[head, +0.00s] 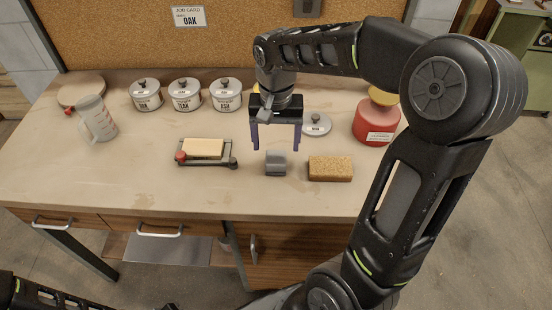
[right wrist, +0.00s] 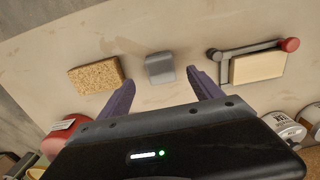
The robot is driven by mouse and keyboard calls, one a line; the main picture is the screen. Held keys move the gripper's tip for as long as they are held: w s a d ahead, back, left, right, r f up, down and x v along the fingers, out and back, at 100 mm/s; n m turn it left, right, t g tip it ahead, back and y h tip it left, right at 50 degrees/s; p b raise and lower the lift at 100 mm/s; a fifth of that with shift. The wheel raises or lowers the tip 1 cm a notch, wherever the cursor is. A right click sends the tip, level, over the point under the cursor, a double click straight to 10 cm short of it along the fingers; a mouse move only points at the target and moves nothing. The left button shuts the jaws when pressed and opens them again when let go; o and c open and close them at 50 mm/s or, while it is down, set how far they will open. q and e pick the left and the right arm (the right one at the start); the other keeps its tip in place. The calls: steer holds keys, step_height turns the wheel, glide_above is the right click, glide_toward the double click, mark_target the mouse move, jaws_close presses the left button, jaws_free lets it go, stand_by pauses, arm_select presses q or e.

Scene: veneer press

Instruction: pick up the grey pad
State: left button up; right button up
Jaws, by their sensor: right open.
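The grey pad (head: 276,162) is a small grey block lying on the workbench, between the veneer press on its left and a tan cork block on its right. It also shows in the right wrist view (right wrist: 160,68), beyond and between my fingers. My right gripper (head: 276,148) is open with purple fingers, pointing down above and just behind the pad. Nothing is between the fingers, and they look apart from the pad. My left gripper is not in view; only part of my left arm shows at the lower left.
The cork block (head: 330,168) and the press with a pale wood piece (head: 203,148) flank the pad. Several lidded tins (head: 185,95), a loose lid (head: 317,124), a red jar (head: 376,120) and a measuring jug (head: 97,118) stand behind. The bench front (head: 150,195) is clear.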

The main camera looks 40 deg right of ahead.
mark_target(276, 157)
steer(key=shift+f, duration=1.3)
steer(key=shift+w+d+f+p, duration=0.15)
steer(key=shift+f+p, duration=0.3)
steer(key=shift+f, duration=0.85)
steer(key=shift+w+a+f+p, duration=0.1)
steer(key=shift+f+p, duration=0.3)
steer(key=shift+f, duration=0.9)
steer(key=c, duration=1.5)
steer(key=shift+o, duration=0.2)
steer(key=shift+r, duration=0.1)
